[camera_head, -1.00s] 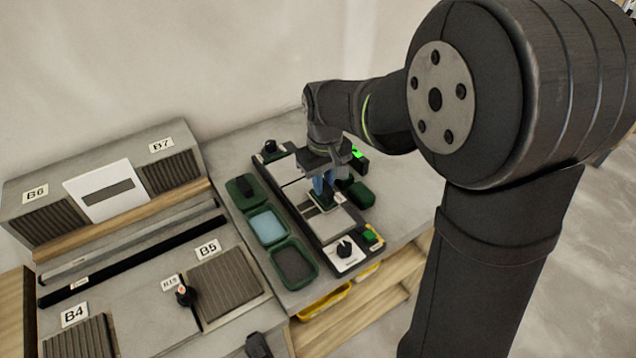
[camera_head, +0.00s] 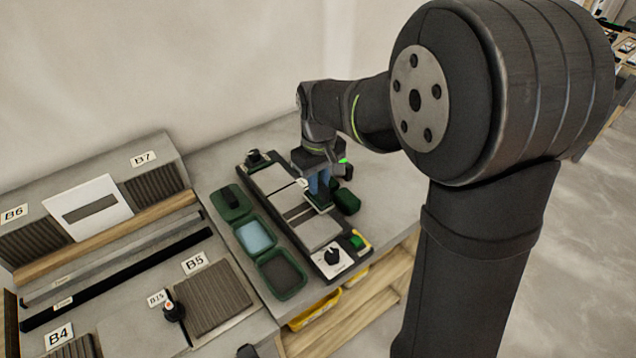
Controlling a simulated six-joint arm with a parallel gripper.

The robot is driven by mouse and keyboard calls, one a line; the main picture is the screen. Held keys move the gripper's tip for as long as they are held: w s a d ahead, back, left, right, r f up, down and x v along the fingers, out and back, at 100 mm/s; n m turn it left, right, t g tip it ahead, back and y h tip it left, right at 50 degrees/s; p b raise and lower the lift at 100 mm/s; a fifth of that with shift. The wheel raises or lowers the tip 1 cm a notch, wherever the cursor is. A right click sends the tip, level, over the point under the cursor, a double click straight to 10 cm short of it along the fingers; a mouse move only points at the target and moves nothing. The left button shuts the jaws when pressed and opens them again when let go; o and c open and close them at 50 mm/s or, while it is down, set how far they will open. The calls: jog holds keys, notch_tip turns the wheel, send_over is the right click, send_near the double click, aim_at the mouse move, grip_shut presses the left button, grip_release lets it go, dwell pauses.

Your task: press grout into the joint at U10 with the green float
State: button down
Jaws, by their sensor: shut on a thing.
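My gripper (camera_head: 319,178) points down over the right edge of the tile fixture, shut on the green float. The float's dark green base (camera_head: 320,199) shows just under the blue parts at my fingertips; its handle is mostly hidden. The fixture (camera_head: 333,270) is a long dark bed with pale tiles, one at the near end (camera_head: 317,232) and one at the far end (camera_head: 270,180). A dark joint (camera_head: 296,211) runs across between tiles, left of the float. I cannot read a U10 label. I cannot tell whether the float touches the tiles.
Three green trays stand left of the fixture: one with a dark block (camera_head: 231,202), one light blue inside (camera_head: 254,236), one dark grey inside (camera_head: 280,273). A dark green block (camera_head: 347,201) lies right of the float. A black knob (camera_head: 332,256) stands at the fixture's near end.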

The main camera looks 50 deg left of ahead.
notch_tip(320, 180, up, 7)
jog(key=shift+r, duration=0.15)
dwell(0.4)
jog(key=w+d+f+m, duration=0.35)
jog(key=w+d, duration=0.35)
jog(key=w, duration=0.3)
jog(key=w+d+f+m, duration=0.3)
jog(key=w+d+f, duration=0.1)
jog(key=w+d, duration=0.4)
jog(key=w+d+f+m, duration=0.3)
jog(key=w+d+m, duration=0.15)
jog(key=w, duration=0.65)
jog(key=w+d+f+m, duration=0.1)
jog(key=d+f+m, duration=0.1)
jog(key=d+f, duration=0.3)
jog(key=w+d+f+m, duration=0.1)
jog(key=d+f, duration=0.5)
jog(key=d, duration=0.7)
jog(key=w+d+f+m, duration=0.1)
jog(key=d+f+m, duration=0.3)
jog(key=d+f, duration=0.2)
jog(key=d, duration=0.2)
jog(key=shift+d, duration=0.4)
